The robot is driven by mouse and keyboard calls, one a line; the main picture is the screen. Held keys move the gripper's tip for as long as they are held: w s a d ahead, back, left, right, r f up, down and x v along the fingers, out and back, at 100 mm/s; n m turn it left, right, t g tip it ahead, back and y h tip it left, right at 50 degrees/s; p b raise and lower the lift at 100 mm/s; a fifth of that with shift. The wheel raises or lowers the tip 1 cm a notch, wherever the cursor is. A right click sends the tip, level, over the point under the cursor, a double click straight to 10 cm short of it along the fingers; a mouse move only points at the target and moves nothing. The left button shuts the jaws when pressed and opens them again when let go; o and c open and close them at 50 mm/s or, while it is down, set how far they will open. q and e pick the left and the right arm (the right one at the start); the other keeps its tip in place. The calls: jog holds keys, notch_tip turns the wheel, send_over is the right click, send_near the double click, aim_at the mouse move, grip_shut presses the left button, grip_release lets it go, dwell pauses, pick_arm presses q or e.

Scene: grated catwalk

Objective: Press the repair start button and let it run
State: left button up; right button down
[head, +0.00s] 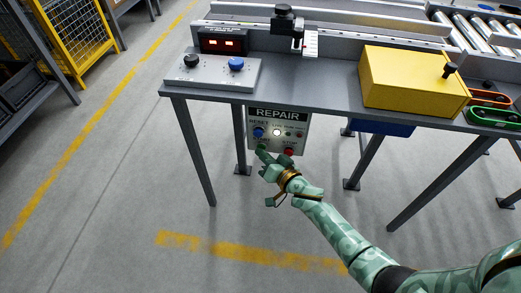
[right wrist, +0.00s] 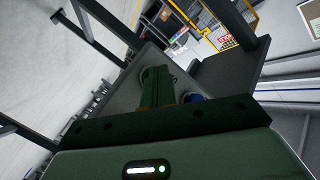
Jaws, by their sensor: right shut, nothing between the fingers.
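The grey REPAIR panel (head: 300,122) hangs below the front edge of the bench. It has a blue reset button (head: 258,132), a bright white lamp (head: 277,132) and a red stop button (head: 289,151). My right gripper (head: 263,155) is shut and empty, its fingertips at the panel's lower left, below the blue button. They cover the spot where the start button would be, so I cannot tell whether they touch or press it. In the right wrist view the shut fingers (right wrist: 155,88) point at the panel, with the blue button (right wrist: 192,97) beside them. My left gripper is not in view.
On the bench (head: 310,85) stand a control box (head: 215,75) with black and blue knobs, a red-lit display (head: 222,42) and a yellow box (head: 415,80). Bench legs (head: 195,150) stand either side of the panel. The floor in front is clear.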

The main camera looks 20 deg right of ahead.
dwell(0.3)
jog(key=shift+s+a+p, duration=0.4)
jog(key=shift+s+a, duration=0.25)
jog(key=shift+s, duration=0.35)
jog(key=shift+s+a, duration=0.1)
jog(key=s+a, duration=0.1)
jog(key=s+p, duration=0.1)
jog(key=s+a, duration=0.1)
jog(key=s, duration=0.1)
jog(key=shift+a, duration=0.3)
dwell(0.4)
